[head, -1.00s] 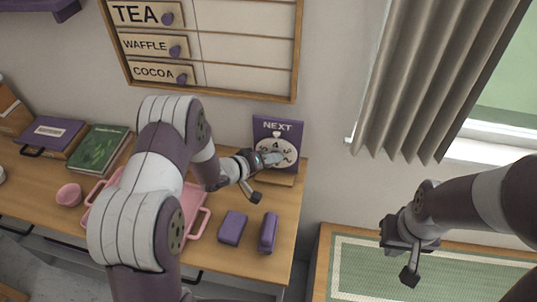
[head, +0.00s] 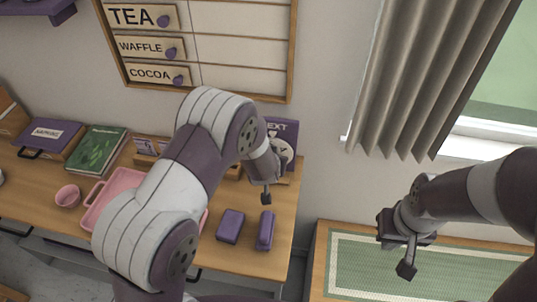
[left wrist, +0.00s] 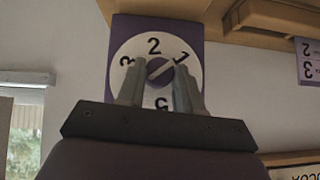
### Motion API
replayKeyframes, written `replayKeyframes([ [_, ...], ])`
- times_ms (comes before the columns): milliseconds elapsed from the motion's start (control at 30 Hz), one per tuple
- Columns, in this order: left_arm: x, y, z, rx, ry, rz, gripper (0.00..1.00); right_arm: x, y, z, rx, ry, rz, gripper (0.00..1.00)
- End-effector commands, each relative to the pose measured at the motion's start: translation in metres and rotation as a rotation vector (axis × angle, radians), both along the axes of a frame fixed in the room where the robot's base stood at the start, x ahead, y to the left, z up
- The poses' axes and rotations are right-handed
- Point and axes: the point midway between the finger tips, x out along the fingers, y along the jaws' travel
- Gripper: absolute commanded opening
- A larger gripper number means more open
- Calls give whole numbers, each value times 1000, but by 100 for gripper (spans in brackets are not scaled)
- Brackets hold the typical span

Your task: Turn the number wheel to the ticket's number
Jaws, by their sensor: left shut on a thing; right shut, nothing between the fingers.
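The number wheel is a white dial (left wrist: 126,60) on a purple board (left wrist: 196,32). The digits 3, 2, 1 and 5 show around it, and others are hidden by my fingers. My left gripper (left wrist: 160,84) has its fingers on either side of the purple centre knob (left wrist: 159,69) and is shut on it. In the head view the purple NEXT board (head: 287,128) is mostly covered by my left arm, and that gripper's fingers are hidden. A card with printed numbers (left wrist: 309,62), likely a ticket, is cut off at the right edge. My right gripper (head: 406,268) is shut and empty, away from the board.
The wooden counter (head: 268,199) holds two purple blocks (head: 230,226) (head: 265,230), a pink tray (head: 122,183), a pink cup (head: 68,196), a green book (head: 95,150) and a card rack (head: 148,160). A green mat (head: 360,265) lies below my right gripper.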

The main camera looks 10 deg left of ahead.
Motion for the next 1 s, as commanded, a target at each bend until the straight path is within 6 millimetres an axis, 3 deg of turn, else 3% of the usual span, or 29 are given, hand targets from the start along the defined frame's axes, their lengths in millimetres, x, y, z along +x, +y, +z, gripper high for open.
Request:
replayKeyframes([
  [33,-3,-2,9,44,12,-5,5,0,0,22,0,0,0,0],
  [100,-3,-3,9,111,11,-4,5,0,0,36,0,-1,0,0],
  [400,-2,-7,1,398,7,-5,5,0,0,72,0,0,0,0],
  [667,-1,-10,-7,644,5,-2,5,0,0,70,0,0,0,0],
  [1000,0,-13,-13,945,4,-2,5,0,0,44,0,0,0,0],
])
